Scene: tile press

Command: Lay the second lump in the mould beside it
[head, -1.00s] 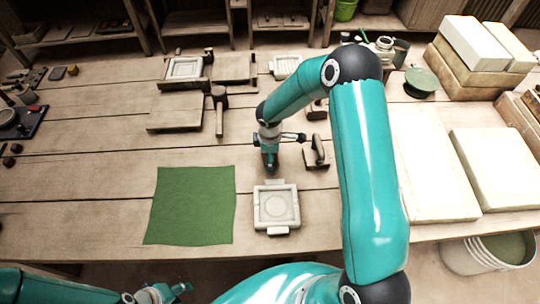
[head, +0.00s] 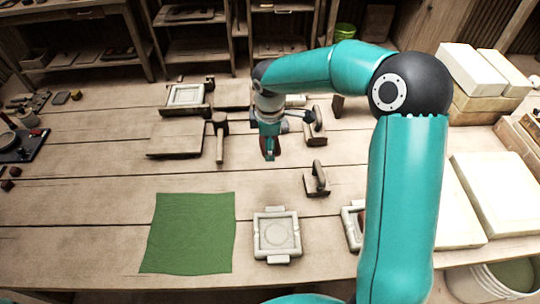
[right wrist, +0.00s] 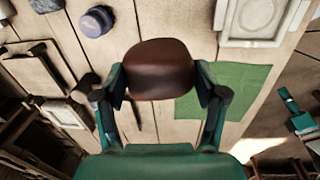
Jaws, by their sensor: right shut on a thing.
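A dark brown lump (right wrist: 160,69) is held between the two fingers of my right gripper (right wrist: 160,90). In the head view the right gripper (head: 268,148) hangs over the table, beyond the pale mould and apart from it. That mould (head: 260,250) is square with an empty round recess; it also shows at the top of the right wrist view (right wrist: 236,32). A second pale mould (head: 347,228) stands to its right, mostly hidden by my right arm, with something reddish at its visible edge. My left gripper (right wrist: 293,110) seems to show at the right of the wrist view; its fingers are unclear.
A green cloth (head: 188,233) lies left of the pale mould. Boards (head: 178,140) and a mallet (head: 220,130) lie further back. Large pale blocks (head: 495,190) fill the right side. The left table is mostly clear.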

